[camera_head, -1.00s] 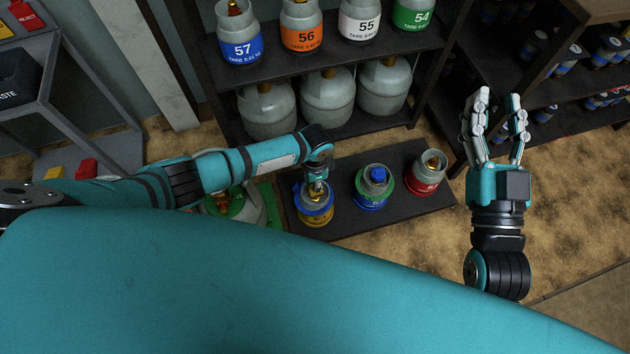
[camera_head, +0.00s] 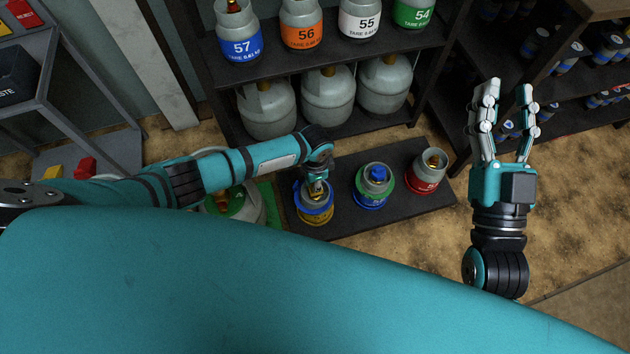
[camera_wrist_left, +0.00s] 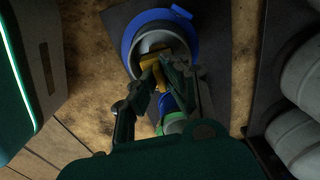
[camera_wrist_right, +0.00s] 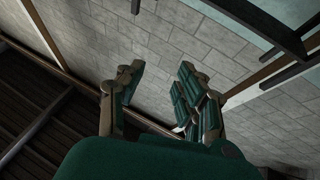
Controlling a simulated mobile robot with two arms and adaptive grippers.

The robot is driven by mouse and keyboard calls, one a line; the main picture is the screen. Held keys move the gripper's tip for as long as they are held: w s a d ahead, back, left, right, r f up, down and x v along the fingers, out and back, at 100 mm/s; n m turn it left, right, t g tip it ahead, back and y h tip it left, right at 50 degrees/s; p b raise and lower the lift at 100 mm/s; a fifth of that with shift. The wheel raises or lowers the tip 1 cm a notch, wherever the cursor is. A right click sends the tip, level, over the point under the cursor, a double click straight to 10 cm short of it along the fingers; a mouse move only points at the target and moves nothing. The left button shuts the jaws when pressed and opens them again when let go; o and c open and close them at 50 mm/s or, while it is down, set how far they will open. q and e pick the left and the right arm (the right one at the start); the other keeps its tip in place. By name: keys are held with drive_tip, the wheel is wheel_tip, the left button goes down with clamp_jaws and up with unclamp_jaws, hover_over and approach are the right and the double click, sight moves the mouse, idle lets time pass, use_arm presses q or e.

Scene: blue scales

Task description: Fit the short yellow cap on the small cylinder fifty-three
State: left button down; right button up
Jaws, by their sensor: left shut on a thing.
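A small grey cylinder with a yellow band and blue ring (camera_head: 316,217) stands upright at the left of a low dark board; its number is not readable. It also shows in the left wrist view, ring uppermost (camera_wrist_left: 186,29). My left gripper (camera_head: 317,185) is over its top. In the left wrist view, the fingers (camera_wrist_left: 158,75) are shut on a small yellow piece, seemingly the short yellow cap (camera_wrist_left: 151,72), at the cylinder's collar. The fingers hide how it sits on the valve. My right gripper (camera_head: 508,95) is open and empty, right of the board.
On the board (camera_head: 345,222) stand a blue-banded cylinder with green ring and blue cap (camera_head: 374,184) and a red-banded one with bare brass valve (camera_head: 428,172). A shelf of larger cylinders (camera_head: 326,97) rises behind. Floor is clear at right.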

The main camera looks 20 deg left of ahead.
use_arm(q)
drive_tip(key=shift+f, duration=0.15)
use_arm(e)
drive_tip(key=shift+s+r, duration=0.2)
drive_tip(key=shift+r, duration=0.05)
use_arm(q)
drive_tip(key=shift+f, duration=0.1)
use_arm(e)
drive_tip(key=shift+r+t, duration=0.15)
drive_tip(key=shift+t, duration=0.15)
use_arm(q)
drive_tip(key=shift+f+b, duration=0.35)
drive_tip(key=shift+f, duration=0.05)
drive_tip(key=c, duration=1.4)
unclamp_jaws()
drive_tip(key=shift+o, duration=0.3)
drive_tip(key=shift+r, duration=0.15)
wheel_tip(320, 180, up, 12)
use_arm(e)
drive_tip(key=shift+s+r+t, duration=0.75)
drive_tip(key=shift+r+t, duration=0.05)
drive_tip(key=shift+r, duration=0.15)
use_arm(q)
drive_tip(key=shift+d, duration=0.1)
